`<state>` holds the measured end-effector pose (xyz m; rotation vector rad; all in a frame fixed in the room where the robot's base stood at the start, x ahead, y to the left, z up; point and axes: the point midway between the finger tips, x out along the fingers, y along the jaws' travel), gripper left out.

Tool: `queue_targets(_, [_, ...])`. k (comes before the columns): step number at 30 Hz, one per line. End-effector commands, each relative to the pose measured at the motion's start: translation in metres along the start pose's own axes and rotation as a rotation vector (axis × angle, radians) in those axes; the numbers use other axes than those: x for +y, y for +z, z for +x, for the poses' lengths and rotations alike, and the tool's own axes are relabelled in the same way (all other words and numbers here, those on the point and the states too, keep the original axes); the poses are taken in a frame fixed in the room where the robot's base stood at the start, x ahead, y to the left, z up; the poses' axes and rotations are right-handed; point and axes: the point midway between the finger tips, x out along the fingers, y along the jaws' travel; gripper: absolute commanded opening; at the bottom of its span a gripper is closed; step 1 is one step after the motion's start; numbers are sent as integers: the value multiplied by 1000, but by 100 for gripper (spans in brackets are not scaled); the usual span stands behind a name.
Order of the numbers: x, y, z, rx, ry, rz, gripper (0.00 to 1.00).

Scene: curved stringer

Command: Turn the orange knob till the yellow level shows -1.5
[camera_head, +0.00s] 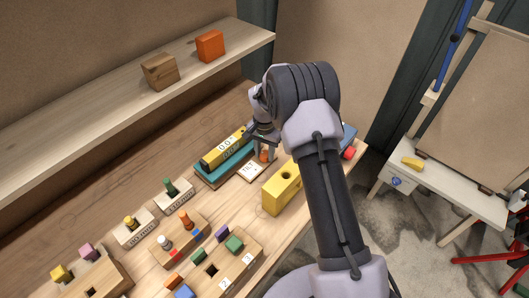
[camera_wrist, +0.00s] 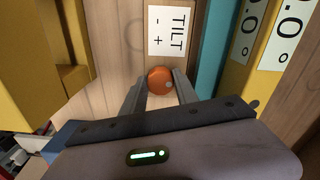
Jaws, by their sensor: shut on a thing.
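The orange knob (camera_head: 265,156) stands on the bench beside a white TILT card (camera_head: 250,171) marked minus and plus. In the wrist view the knob (camera_wrist: 160,76) sits between the two fingers of my gripper (camera_wrist: 161,84), which is shut on it. The yellow level (camera_head: 223,149) lies on a teal base (camera_head: 224,172). In the wrist view part of the level (camera_wrist: 238,76) shows at the right, with two white readouts. They seem to read 0.0, but the frame's top edge cuts them, so a sign could be hidden. My gripper (camera_head: 264,143) is partly hidden by my arm in the head view.
A yellow block with a hole (camera_head: 283,188) stands close to the knob. Several small pegs and wooden blocks (camera_head: 180,238) fill the bench at lower left. A shelf (camera_head: 100,90) above carries a wooden cube (camera_head: 159,71) and an orange block (camera_head: 210,46).

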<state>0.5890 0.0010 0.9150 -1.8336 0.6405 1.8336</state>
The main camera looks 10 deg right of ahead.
Motion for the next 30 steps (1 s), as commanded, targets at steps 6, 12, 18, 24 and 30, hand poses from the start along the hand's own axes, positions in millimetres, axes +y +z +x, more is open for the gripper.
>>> queue_targets(6, [0, 0, 0, 0, 0, -136, 0])
queue_targets(12, [1, 0, -1, 0, 0, -321, 0])
queue_targets(18, [1, 0, -1, 0, 0, -510, 0])
queue_targets(24, [2, -1, -1, 0, 0, -685, 0])
queue_targets(30, [2, -1, -1, -1, 0, -827, 0])
